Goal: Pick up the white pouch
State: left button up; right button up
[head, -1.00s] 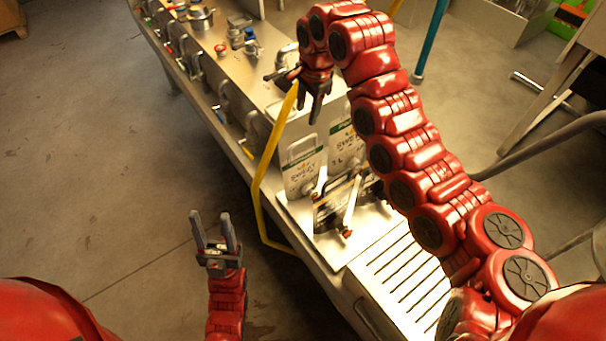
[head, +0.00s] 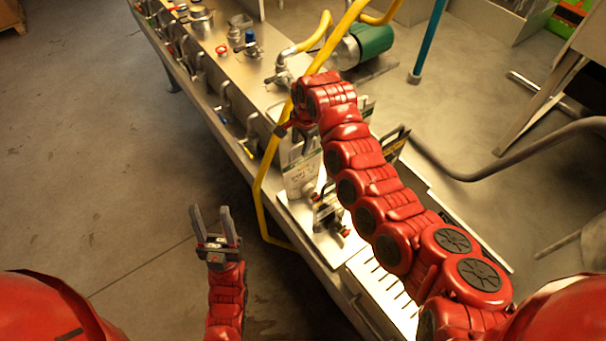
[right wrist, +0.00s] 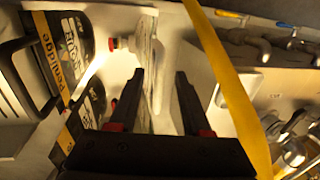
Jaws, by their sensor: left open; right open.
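A white pouch (head: 299,179) with printed lettering stands upright on the metal trailer, partly hidden by my right arm. In the right wrist view, a pale upright shape (right wrist: 153,85) that looks like the pouch seen edge-on shows between and beyond my fingers. My right gripper (right wrist: 160,74) is open and empty, pointing at it. In the head view the right gripper (head: 300,141) is just above the pouch, its fingers partly hidden. I cannot tell whether they touch it. My left gripper (head: 211,215) is open and empty over the floor, left of the trailer.
Dark labelled canisters (right wrist: 75,50) stand left of the fingers. Pipes and valves (head: 250,42) line the trailer's far part. The floor at left is clear.

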jog(key=shift+w+f, duration=0.1)
jog(key=shift+f, duration=0.45)
grip_shut()
dwell(1.0)
